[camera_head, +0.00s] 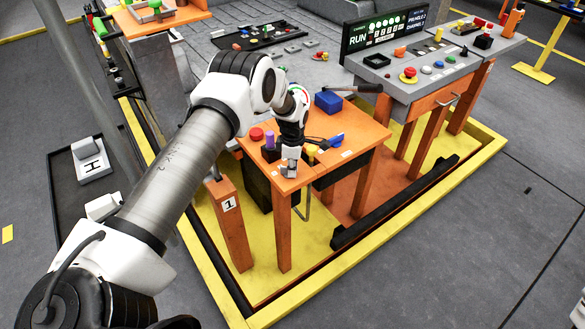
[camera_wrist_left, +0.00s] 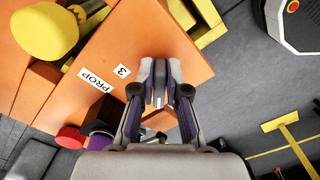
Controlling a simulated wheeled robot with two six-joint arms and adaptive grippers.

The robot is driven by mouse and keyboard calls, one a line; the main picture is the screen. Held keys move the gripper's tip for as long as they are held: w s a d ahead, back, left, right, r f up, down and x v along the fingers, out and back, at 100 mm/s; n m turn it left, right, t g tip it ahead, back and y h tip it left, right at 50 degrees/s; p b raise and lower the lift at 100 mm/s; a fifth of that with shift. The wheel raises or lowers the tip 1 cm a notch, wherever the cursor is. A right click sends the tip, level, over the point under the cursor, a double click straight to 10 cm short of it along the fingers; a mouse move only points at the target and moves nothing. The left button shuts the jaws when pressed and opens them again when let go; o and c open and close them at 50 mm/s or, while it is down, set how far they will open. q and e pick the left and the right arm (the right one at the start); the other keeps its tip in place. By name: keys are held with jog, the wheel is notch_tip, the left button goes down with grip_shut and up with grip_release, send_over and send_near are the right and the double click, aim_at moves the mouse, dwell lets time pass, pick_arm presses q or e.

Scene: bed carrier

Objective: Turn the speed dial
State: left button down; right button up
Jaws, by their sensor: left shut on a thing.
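My left gripper (camera_head: 290,166) is low over the front corner of the small orange table (camera_head: 352,150). In the left wrist view the fingers (camera_wrist_left: 160,88) are close together, shut on a small grey part that they mostly hide. I cannot tell whether this part is the speed dial; no dial is clearly labelled as speed. A yellow knob (camera_head: 311,150) is just right of the gripper, and it also shows large in the left wrist view (camera_wrist_left: 47,33). A red knob (camera_head: 256,134) and a purple knob (camera_head: 270,141) stand left of it. My right gripper is out of view.
A blue box (camera_head: 328,102) and a blue lever (camera_head: 336,140) are on the same table. A grey console (camera_head: 425,85) with several coloured buttons and a RUN display (camera_head: 385,28) stands at the right. An orange post (camera_head: 228,222) marked 1 is near the table's front left.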

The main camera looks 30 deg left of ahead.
pick_arm(q)
jog(key=shift+f, duration=0.1)
jog(key=c, duration=1.2)
grip_release()
notch_tip(320, 180, up, 12)
